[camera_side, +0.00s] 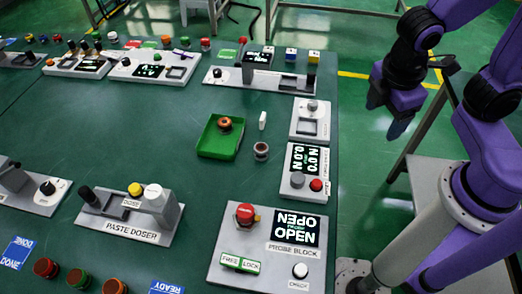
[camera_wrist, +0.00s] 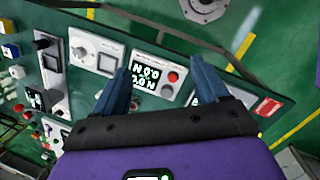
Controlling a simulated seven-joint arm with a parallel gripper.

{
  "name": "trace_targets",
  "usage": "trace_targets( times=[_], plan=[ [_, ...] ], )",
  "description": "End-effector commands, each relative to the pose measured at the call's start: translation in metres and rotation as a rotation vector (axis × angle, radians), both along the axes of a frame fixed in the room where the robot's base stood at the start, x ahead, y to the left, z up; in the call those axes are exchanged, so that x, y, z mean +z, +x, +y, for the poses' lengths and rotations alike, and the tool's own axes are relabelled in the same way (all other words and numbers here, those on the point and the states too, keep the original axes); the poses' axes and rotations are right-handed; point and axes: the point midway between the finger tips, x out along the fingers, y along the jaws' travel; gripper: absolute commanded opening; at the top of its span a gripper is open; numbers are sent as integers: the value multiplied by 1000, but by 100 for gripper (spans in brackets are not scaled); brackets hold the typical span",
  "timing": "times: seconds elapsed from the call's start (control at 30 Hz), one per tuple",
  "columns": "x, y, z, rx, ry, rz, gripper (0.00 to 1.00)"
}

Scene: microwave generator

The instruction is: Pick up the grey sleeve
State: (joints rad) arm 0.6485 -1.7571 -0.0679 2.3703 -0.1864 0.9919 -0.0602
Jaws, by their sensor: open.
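A small grey sleeve (camera_side: 261,151), a short upright ring with a reddish-brown inside, stands on the dark green table in the side view. It is just right of a green tray (camera_side: 204,150). My gripper (camera_side: 398,128) hangs in the air off the table's right edge, well to the right of the sleeve. In the wrist view my gripper (camera_wrist: 160,66) has its two blue fingers spread apart, with nothing between them.
An orange-brown ring (camera_side: 225,124) lies in the tray. A small white cylinder (camera_side: 263,120) stands above the sleeve in the picture. A panel with a display (camera_side: 305,160) and a grey panel with a knob (camera_side: 311,118) line the right edge. The table left of the tray is clear.

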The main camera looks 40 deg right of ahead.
Motion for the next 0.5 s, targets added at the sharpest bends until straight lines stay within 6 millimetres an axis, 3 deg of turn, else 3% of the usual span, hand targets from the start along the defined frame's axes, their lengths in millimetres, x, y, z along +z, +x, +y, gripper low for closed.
trace_targets(
  times=[0.2, 0.5],
  plan=[
    [-21, 60, 42, 210, -264, -36, 74],
    [-58, 126, 107, 493, -615, -74, 74]
  ],
)
